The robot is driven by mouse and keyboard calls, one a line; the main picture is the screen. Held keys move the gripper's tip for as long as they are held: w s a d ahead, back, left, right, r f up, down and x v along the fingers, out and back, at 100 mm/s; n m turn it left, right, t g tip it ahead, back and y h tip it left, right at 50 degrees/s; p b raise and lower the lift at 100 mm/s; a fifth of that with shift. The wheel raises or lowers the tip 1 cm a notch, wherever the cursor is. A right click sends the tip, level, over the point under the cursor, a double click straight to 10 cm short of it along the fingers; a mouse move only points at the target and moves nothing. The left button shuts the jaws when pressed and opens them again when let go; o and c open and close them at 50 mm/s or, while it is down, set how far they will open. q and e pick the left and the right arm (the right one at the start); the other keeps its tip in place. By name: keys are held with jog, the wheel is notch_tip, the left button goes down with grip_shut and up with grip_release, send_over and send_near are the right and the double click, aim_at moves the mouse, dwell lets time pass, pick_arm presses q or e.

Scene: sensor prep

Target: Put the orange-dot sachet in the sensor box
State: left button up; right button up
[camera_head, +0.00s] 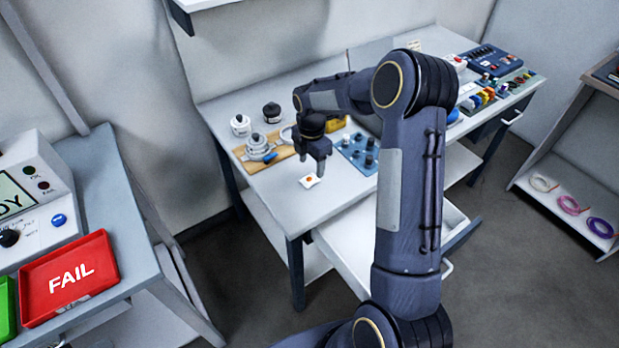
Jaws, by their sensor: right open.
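The orange-dot sachet (310,181) is a small white square with an orange dot, lying on the white workbench near its front edge. My right gripper (314,164) points down just above and behind the sachet. Its jaws are open, and the sachet lies apart from them on the bench. I cannot pick out the sensor box for certain; my right arm hides part of the bench. My left gripper is out of view.
A wooden board (243,153) with metal parts is left of the gripper; a blue tray (345,146) with dark knobs is right. An open drawer (340,245) juts out below the bench front. A red FAIL tray (40,309) is at the left.

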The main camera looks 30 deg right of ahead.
aim_at(311, 178)
notch_tip(311, 178, down, 5)
jog(key=shift+f+p, duration=0.15)
jog(key=shift+p, duration=0.4)
jog(key=shift+c, duration=0.5)
jog(key=c, duration=1)
